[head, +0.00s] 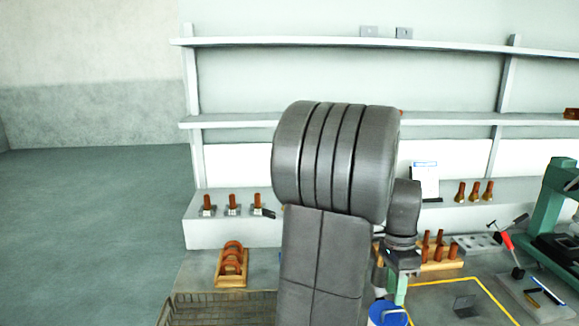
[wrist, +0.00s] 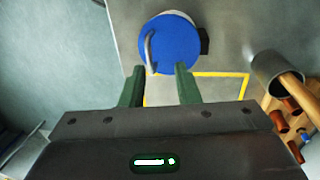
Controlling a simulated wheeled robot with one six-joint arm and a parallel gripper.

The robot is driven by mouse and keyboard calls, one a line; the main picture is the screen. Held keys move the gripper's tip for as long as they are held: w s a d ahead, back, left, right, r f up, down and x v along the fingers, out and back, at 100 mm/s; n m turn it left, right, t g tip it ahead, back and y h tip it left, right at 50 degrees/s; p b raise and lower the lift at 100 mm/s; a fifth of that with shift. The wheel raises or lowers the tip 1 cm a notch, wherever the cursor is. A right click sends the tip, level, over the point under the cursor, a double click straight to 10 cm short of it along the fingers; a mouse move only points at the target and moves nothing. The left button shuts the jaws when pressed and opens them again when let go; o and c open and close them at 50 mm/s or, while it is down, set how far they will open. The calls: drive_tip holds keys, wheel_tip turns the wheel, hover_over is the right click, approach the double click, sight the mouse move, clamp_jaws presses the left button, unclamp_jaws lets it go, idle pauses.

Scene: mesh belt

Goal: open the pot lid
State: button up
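The pot shows in the wrist view as a round blue lid (wrist: 178,44) with a curved grey handle (wrist: 149,52) on its left part. A sliver of a pale pot rim shows behind the lid's top edge. In the head view the blue lid (head: 388,313) is at the bottom edge, partly cut off and partly behind my arm. My gripper (wrist: 158,72) has two green fingers spread apart with nothing between them. The fingertips are at the lid's near edge in the picture; whether they touch it I cannot tell. The handle lies just beyond the fingertips.
Yellow tape (head: 477,283) marks the worktop. A wooden rack with brown handles (head: 440,256) is behind the pot, a green machine (head: 555,215) at the right, and a mesh belt (head: 220,309) at the lower left.

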sight(396, 311)
drive_tip(key=shift+s+d+f+t+b, duration=0.1)
drive_tip(key=shift+s+f+t+b, duration=0.8)
drive_tip(key=shift+b, duration=1.25)
drive_tip(key=shift+s+f+t+b, duration=0.45)
drive_tip(key=shift+t+b, duration=0.75)
drive_tip(key=shift+b, duration=0.9)
drive_tip(key=shift+p+v, duration=0.4)
drive_tip(key=shift+v, duration=0.95)
